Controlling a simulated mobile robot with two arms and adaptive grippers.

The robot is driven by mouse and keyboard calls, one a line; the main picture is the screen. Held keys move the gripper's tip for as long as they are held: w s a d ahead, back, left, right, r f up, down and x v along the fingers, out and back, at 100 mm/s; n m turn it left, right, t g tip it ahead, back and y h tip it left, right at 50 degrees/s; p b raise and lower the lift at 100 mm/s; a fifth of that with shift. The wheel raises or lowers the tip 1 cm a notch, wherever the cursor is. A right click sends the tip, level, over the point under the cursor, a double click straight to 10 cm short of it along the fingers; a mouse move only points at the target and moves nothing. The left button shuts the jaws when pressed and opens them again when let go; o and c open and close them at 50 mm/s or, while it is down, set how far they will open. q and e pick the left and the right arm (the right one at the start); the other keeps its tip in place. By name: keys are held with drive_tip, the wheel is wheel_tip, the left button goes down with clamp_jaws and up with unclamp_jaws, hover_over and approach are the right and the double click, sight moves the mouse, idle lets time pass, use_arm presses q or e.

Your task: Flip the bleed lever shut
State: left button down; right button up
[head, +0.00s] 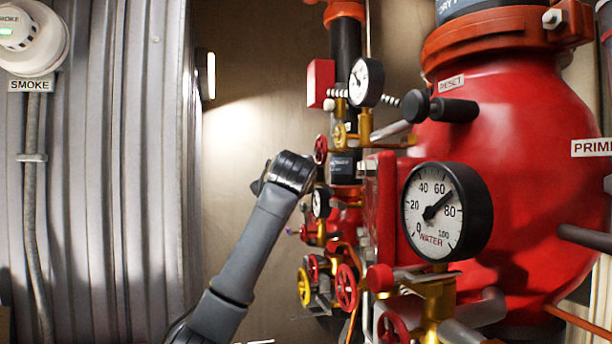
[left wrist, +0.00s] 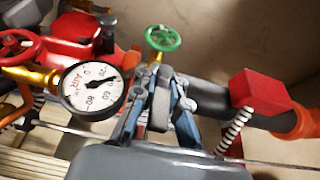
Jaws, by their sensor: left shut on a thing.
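My left arm reaches up from the bottom of the head view. Its wrist end is beside the pipework, and its fingers are mostly hidden there. In the left wrist view my left gripper (left wrist: 161,80) is shut on a grey piece (left wrist: 160,108) between its blue-grey fingers, in front of the dark pipe (left wrist: 212,98). I cannot tell whether this piece is the bleed lever, or make out the lever's position. The AIR gauge (left wrist: 92,90) is just left of the fingers. A green handwheel (left wrist: 163,38) is behind them. My right gripper is not in view.
The large red valve body (head: 500,140) and WATER gauge (head: 436,210) fill the right side. A smaller gauge (head: 365,82) and red box (head: 320,83) are above the wrist. Red and yellow handwheels (head: 304,286) are below. Open wall (head: 240,130) lies left of the pipes.

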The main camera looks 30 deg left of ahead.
use_arm(q)
drive_tip(key=shift+s+r, duration=0.1)
drive_tip(key=shift+r, duration=0.05)
drive_tip(key=c, duration=1.6)
unclamp_jaws()
drive_tip(key=shift+a, duration=0.15)
drive_tip(key=shift+f, duration=0.2)
